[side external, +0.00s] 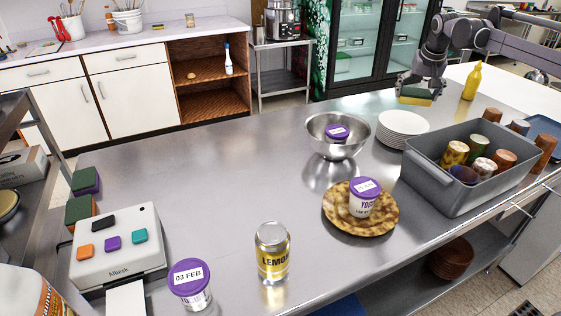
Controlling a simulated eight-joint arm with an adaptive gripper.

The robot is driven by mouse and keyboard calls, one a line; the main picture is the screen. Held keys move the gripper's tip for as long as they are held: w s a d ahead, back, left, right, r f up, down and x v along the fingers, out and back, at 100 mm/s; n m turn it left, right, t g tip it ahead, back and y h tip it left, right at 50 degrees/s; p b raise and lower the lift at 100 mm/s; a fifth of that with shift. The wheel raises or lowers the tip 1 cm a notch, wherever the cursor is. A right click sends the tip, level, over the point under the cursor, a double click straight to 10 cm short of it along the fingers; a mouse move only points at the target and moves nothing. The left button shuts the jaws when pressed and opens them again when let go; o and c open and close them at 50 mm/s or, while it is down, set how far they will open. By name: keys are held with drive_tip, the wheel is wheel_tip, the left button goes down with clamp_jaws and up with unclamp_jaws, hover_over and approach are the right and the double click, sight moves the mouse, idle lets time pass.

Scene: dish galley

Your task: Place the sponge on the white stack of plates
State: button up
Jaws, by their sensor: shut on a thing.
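The sponge (416,98), yellow with a dark green top, is held in my gripper (418,88) at the upper right in the side external view. My gripper is shut on it, and the fingers partly cover its upper side. The white stack of plates (403,126) stands on the steel counter, just below and a little left of the sponge in the picture. The sponge appears above the counter and apart from the plates; its exact height is hard to tell.
A metal bowl (338,137) with a purple-lidded tub stands left of the plates. A yellow bottle (472,82) stands behind. The counter's left middle (220,165) is clear.

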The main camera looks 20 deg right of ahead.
drive_tip(key=s+d+r+m, duration=0.15)
drive_tip(key=s+d, duration=0.25)
drive_tip(key=d, duration=0.6)
hover_over(404, 121)
drive_tip(key=s+a, duration=0.1)
drive_tip(key=shift+h, duration=0.3)
wheel_tip(404, 121, down, 7)
drive_tip(key=shift+s, duration=0.15)
drive_tip(key=shift+f, duration=2.1)
drive_tip(key=shift+f, duration=0.15)
drive_tip(key=o, duration=0.5)
drive_tip(key=shift+c, duration=0.2)
